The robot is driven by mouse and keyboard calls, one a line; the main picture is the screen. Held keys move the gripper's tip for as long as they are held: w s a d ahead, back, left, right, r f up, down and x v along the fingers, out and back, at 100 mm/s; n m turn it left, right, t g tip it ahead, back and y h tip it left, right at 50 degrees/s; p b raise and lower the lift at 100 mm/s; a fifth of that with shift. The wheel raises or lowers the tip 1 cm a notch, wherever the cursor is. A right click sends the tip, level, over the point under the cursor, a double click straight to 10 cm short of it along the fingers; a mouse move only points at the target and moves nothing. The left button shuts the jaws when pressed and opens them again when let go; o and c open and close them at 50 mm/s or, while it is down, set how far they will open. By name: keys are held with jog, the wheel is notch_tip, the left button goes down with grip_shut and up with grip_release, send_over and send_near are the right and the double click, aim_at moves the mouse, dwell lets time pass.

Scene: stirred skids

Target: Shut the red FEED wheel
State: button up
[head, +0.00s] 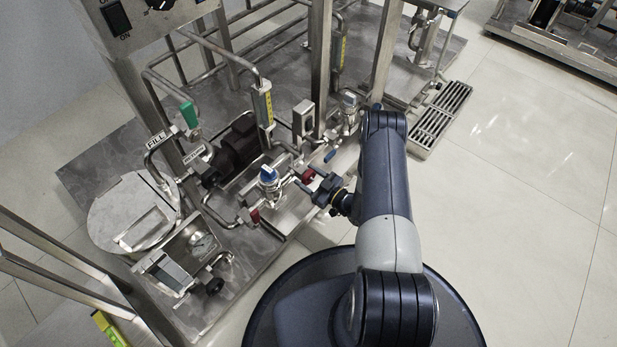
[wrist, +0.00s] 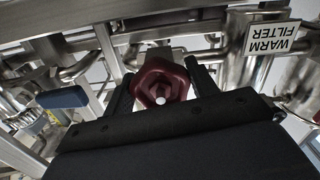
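The red FEED wheel is a small, dark red, lobed handwheel with a pale centre; it shows in the wrist view (wrist: 160,82) and as a small red patch in the head view (head: 308,176). My gripper (head: 310,181) reaches it from the right in the head view. In the wrist view my gripper (wrist: 160,84) has one dark finger on each side of the wheel. The fingers are well apart, with the wheel between their tips. I cannot tell whether they touch its rim. No FEED label is readable.
A blue-handled valve (head: 268,175) stands just left of the wheel, with another red handle (head: 255,215) below it. In the wrist view a blue lever (wrist: 63,98) lies left and a WARM FILTER label (wrist: 272,36) right. Steel pipes crowd behind; open floor (head: 530,180) lies right.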

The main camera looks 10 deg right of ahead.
jog(key=c, duration=0.5)
